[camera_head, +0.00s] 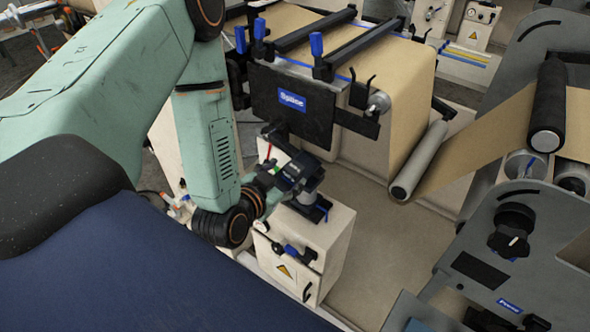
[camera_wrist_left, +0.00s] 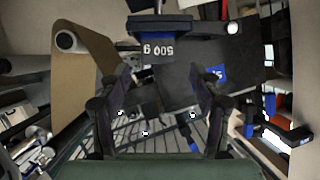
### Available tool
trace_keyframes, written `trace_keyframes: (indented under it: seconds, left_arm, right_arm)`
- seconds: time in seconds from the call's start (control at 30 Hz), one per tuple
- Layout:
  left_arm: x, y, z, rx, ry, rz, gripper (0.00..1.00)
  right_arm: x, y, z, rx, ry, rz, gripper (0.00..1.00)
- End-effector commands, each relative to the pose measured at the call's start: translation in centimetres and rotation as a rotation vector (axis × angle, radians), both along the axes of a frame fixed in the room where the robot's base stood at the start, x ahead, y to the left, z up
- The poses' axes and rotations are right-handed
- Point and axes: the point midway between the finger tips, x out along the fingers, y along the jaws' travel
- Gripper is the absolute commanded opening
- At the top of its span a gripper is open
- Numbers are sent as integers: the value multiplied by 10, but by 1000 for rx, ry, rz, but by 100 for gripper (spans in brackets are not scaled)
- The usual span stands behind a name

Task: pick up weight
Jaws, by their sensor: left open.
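A dark weight marked "500 g" (camera_wrist_left: 158,50) shows in the left wrist view, with its lettering upside down. It lies beyond and between the spread fingers of my left gripper (camera_wrist_left: 164,76). The fingers stand apart from each other, and I see no contact with the weight. In the head view my left gripper (camera_head: 297,172) is above the small white cabinet and in front of the black panel with the blue "Splice" label (camera_head: 292,99). The weight cannot be made out clearly there; my gripper and wrist cover that area. My right gripper is not in view.
The white cabinet (camera_head: 335,240) stands below my left gripper. A kraft paper web (camera_head: 412,75) runs down beside the panel to a grey roller (camera_head: 418,160). A grey machine frame (camera_head: 535,235) with a black knob stands at right. Floor between them is clear.

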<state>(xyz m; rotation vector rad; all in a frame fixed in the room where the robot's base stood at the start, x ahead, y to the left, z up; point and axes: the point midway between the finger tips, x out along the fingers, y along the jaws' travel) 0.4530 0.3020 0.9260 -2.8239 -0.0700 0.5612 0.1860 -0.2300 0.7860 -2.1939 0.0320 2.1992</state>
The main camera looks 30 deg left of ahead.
Motion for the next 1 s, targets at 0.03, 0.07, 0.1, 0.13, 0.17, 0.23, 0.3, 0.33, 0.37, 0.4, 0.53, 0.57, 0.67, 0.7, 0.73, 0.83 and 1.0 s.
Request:
trace_keyframes:
  seconds: [0.03, 0.07, 0.1, 0.13, 0.17, 0.23, 0.3, 0.33, 0.37, 0.4, 0.53, 0.57, 0.67, 0.7, 0.73, 0.83, 1.0]
  left_arm:
    - [6, 0, -3, 1, -1, -1, 64]
    - [9, 0, -4, 2, -2, -1, 64]
    - [13, 0, -7, 1, -1, -2, 64]
    - [17, -1, -9, 1, -1, -3, 64]
    - [22, -1, -11, 2, -1, -3, 64]
    - [32, -1, -17, 1, 0, -3, 64]
    - [40, 0, -20, 1, 0, 0, 64]
    - [44, 1, -21, 1, -1, -1, 64]
    - [47, 1, -22, 0, -1, 0, 64]
    - [50, 1, -23, -1, 1, 0, 64]
    - [54, 1, -24, -2, 1, 0, 64]
    - [54, 1, -24, -2, 1, 0, 64]
    - [54, 2, -24, -2, 1, 1, 64]
    - [53, 2, -24, -2, 2, 0, 63]
    - [53, 2, -24, -2, 2, 0, 61]
    - [53, 2, -24, -2, 2, 1, 52]
    - [53, 2, -24, -2, 2, 1, 38]
  right_arm:
    - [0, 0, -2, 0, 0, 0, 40]
    - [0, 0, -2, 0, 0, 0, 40]
    - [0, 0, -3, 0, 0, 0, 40]
    - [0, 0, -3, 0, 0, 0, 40]
    - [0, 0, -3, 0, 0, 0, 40]
    - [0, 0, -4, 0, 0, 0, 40]
    - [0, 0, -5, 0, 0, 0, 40]
    - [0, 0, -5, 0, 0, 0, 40]
    - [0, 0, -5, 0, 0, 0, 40]
    - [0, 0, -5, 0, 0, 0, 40]
    - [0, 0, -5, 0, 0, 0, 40]
    - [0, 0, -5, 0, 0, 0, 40]
    - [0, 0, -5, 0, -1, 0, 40]
    - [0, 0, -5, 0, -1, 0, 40]
    - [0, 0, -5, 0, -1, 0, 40]
    - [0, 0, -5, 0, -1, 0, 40]
    - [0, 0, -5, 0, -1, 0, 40]
